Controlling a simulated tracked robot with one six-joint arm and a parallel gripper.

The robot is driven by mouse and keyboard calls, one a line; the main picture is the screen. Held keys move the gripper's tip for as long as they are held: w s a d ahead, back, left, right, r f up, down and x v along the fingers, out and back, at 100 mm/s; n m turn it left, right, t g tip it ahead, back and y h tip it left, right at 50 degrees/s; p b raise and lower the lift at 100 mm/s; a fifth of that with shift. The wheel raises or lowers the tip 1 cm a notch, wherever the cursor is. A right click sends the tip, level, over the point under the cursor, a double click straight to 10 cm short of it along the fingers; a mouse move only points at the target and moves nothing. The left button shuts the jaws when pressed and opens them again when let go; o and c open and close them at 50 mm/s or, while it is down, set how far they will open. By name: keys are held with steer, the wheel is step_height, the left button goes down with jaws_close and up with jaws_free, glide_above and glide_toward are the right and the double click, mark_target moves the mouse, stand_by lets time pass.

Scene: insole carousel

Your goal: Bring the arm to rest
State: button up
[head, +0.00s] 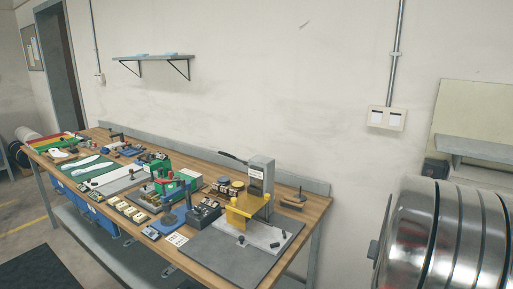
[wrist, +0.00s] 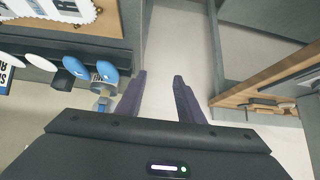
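My gripper (wrist: 160,77) shows in the wrist view as two dark purple fingers. A clear gap stands between the tips, with only a pale surface behind it. The gripper is open and empty, and touches nothing that I can see. The arm and gripper do not show in the head view.
In the head view a long wooden workbench (head: 313,207) carries many tools and parts. A shiny metal drum (head: 411,235) stands at the right, and a wall shelf (head: 152,57) hangs above.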

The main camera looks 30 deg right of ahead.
steer(key=a+r+n+y, duration=0.2)
steer(key=a+r+n, duration=0.2)
steer(key=a, duration=1.3)
steer(key=a+r+n+t+y, duration=0.1)
steer(key=a+r+n+y, duration=0.2)
steer(key=a, duration=1.4)
steer(key=a+r+n+y, duration=0.2)
steer(key=a+r+n, duration=0.2)
steer(key=a, duration=1.3)
steer(key=shift+s+a+r+n+t, duration=0.2)
steer(key=shift+s+r+n+t, duration=0.15)
steer(key=shift+n, duration=0.35)
